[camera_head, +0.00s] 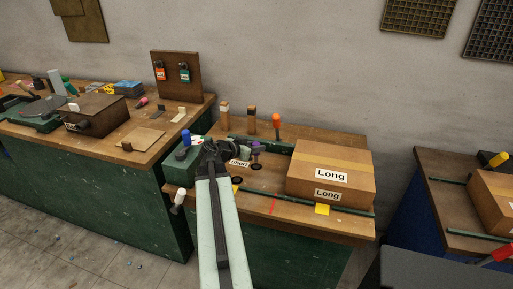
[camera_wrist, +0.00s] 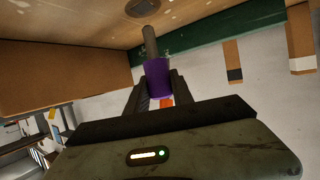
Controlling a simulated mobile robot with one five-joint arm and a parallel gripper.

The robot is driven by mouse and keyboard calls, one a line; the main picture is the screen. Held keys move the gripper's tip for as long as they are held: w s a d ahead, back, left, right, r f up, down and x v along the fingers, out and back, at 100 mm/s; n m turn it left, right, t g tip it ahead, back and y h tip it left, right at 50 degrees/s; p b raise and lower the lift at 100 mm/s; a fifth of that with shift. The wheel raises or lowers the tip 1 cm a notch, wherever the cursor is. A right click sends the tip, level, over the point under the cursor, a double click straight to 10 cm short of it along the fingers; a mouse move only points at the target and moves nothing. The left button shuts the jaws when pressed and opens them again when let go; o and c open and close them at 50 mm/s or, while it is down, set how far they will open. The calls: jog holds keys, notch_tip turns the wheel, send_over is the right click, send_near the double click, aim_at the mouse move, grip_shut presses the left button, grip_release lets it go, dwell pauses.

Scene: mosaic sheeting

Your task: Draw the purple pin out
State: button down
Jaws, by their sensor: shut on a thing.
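The purple pin (camera_wrist: 158,80) is between my gripper's two dark fingers (camera_wrist: 158,90) in the wrist view, which are shut on its purple head. Its bare grey shank (camera_wrist: 150,42) points at the wooden bench top. The shank's end shows a little apart from a dark round hole (camera_wrist: 142,8) there. In the head view the purple head (camera_head: 258,146) shows just right of my gripper (camera_head: 246,147), above a black-ringed hole (camera_head: 256,167). My wrist hides part of the area left of it.
A cardboard box marked "Long" (camera_head: 330,172) stands close on the right. An orange-handled peg (camera_head: 276,121) and wooden posts (camera_head: 251,112) stand behind. A green block (camera_head: 183,160) with a blue knob is at left. A "Short" label (camera_head: 239,162) lies near my gripper.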

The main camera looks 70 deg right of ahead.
aim_at(256, 143)
jog(key=shift+r+p, duration=0.7)
jog(key=shift+r, duration=0.85)
jog(key=shift+r, duration=0.1)
